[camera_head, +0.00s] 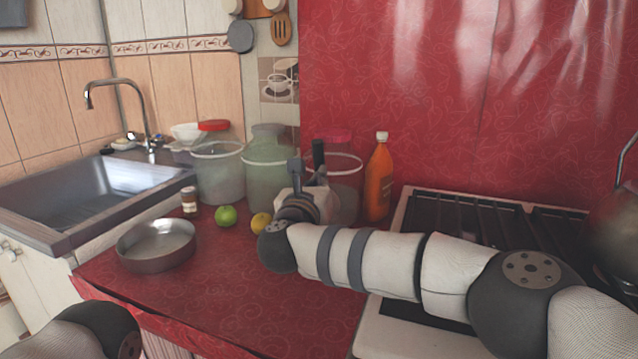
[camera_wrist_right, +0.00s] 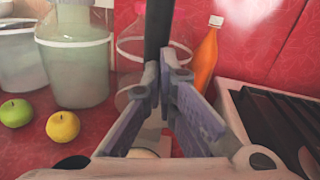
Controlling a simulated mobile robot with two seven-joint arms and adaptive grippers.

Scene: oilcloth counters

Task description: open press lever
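A black, upright bar that looks like the press lever (camera_head: 318,154) rises beside my right gripper (camera_head: 307,178) in the head view. In the right wrist view the bar (camera_wrist_right: 158,28) stands at the top middle, directly at the fingertips of my right gripper (camera_wrist_right: 161,76). The two fingers converge with only a narrow gap at the tips. The bar's lower end is hidden by the fingertips, so I cannot tell whether they clasp it or only touch or overlap it. The press body is mostly hidden behind my gripper and wrist. My left gripper is not in view.
A green apple (camera_head: 226,216) and a yellow apple (camera_head: 260,222) lie left of my right wrist. Big clear containers (camera_head: 218,178) and an orange bottle (camera_head: 379,185) stand behind. A metal pan (camera_head: 157,246) sits at left, a stove (camera_head: 475,222) at right. The front counter is clear.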

